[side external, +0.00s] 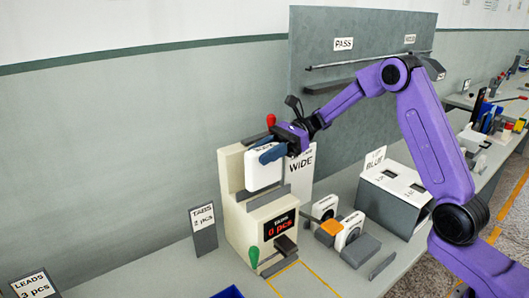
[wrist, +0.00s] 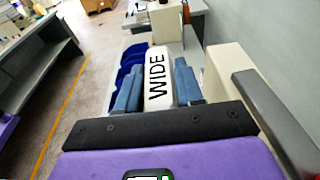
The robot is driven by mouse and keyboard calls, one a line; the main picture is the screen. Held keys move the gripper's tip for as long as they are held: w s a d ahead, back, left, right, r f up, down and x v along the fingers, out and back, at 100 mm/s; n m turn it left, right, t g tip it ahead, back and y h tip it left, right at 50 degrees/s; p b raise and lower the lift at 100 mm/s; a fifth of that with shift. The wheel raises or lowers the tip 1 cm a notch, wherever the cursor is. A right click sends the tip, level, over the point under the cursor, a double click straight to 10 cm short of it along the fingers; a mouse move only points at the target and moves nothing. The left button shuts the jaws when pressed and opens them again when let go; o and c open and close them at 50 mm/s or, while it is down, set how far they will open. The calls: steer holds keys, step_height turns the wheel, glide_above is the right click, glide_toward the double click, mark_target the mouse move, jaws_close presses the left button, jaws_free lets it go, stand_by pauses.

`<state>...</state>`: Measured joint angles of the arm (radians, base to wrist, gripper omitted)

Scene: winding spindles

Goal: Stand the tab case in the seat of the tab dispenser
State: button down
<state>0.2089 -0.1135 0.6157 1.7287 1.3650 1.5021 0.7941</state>
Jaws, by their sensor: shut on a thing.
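The tab dispenser (side external: 237,205) is a cream block with a red-lit display reading 0 pcs, a green-handled lever low on its front and a dark grey ledge across its face. The white tab case (side external: 262,174) is upright in the recess at its top, just above the ledge. I cannot tell whether its base touches the seat. My gripper (side external: 270,154) is shut on the case near its top. In the wrist view the case (wrist: 158,75), lettered WIDE, sits between my two blue fingers (wrist: 158,92). The seat floor is hidden.
Two white cases (side external: 325,207) (side external: 349,231) with round dark marks stand in grey holders to the right, with an orange piece (side external: 331,227) between. A grey-white box (side external: 394,195) is farther right. A TABS card (side external: 203,229) stands left. A blue bin (side external: 228,292) is in front.

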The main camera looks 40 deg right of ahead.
mark_target(247, 177)
steer(key=shift+f, duration=2.05)
steer(key=c, duration=0.6)
jaws_free()
steer(key=shift+c, duration=0.2)
steer(key=d+r, duration=0.3)
steer(key=d, duration=1.4)
steer(key=shift+r, duration=0.2)
